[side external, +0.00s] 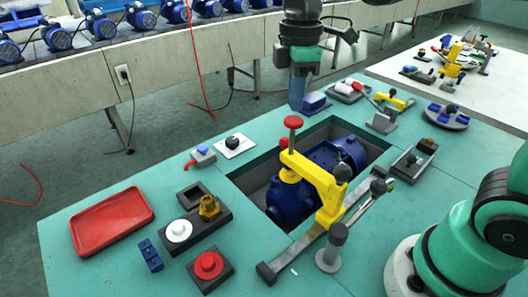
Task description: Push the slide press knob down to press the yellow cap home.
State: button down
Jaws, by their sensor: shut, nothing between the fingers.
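The slide press has a yellow arm (318,178) reaching over an opening in the teal table. Its red knob (293,122) sits on top of an upright rod at the arm's far end. My gripper (297,105) points down with its fingers shut and empty. In the picture its tips show just above the red knob; I cannot tell whether they touch it. A blue pump (290,199) lies in the opening below the arm. I cannot make out the yellow cap; the arm and pump may hide it.
A grey rail (308,245) runs under the press, beside a grey post (333,247). A red tray (112,220), a dark block with a white disc (178,231) and a red button (208,265) stand at left. Several small fixtures, including a blue block (314,101), line the far edge.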

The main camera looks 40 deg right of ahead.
aim_at(294, 120)
jog(key=shift+f, duration=0.35)
dwell(0.3)
jog(key=shift+f, duration=1.2)
dwell(0.4)
jog(key=shift+r, duration=3.1)
jog(key=shift+f, duration=0.1)
